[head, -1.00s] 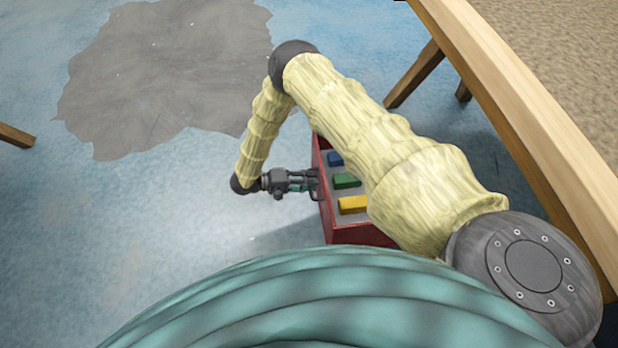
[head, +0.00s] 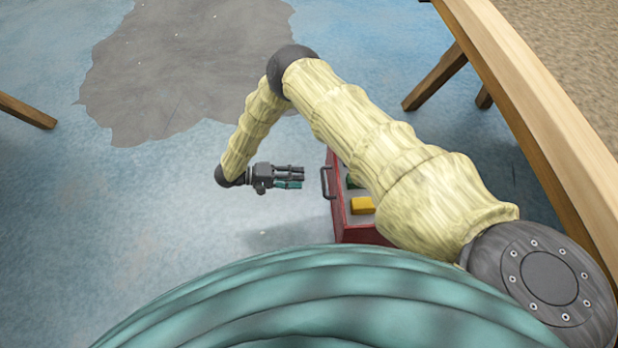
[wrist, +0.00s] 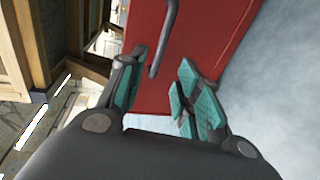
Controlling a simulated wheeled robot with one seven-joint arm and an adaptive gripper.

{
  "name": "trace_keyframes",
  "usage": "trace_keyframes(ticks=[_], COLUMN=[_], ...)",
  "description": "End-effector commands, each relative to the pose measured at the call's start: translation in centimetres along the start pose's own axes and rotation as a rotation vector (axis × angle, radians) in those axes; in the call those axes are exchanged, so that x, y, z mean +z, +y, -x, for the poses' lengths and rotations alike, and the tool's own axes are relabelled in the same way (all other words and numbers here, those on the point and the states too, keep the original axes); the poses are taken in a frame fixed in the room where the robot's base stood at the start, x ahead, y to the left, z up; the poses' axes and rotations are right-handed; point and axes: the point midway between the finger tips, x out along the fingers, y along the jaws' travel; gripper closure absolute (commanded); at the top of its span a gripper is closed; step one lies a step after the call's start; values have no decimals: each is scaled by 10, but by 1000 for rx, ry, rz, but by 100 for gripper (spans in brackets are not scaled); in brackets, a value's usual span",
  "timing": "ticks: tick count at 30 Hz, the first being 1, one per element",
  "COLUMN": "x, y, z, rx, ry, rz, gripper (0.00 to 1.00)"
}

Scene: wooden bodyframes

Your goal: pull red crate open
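The red crate (head: 342,222) lies partly under my arm in the head view, with a yellow block (head: 362,205) and part of a green block (head: 352,183) visible inside. Its right part is hidden by my arm. The dark handle (head: 326,183) is on its left face. My gripper (head: 303,176) is just left of the handle, apart from it and empty. In the wrist view, the red face (wrist: 205,35) and handle (wrist: 163,40) are ahead of my gripper (wrist: 160,85), whose teal-padded fingers are spread with a gap between them.
A wooden table (head: 545,105) runs along the right side, with a leg (head: 435,75) near the crate. Another wooden leg (head: 25,110) is at the left edge. The blue floor (head: 130,210) left of my gripper is clear, with a grey patch (head: 180,65) behind.

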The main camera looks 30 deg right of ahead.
Motion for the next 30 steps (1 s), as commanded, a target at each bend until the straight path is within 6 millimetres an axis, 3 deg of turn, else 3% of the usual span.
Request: trace_keyframes(ticks=[9,30], x=[0,-4], y=[0,-2], z=[24,17], rx=[0,-13], ry=[-1,65], rz=[0,-37], gripper=[66,66])
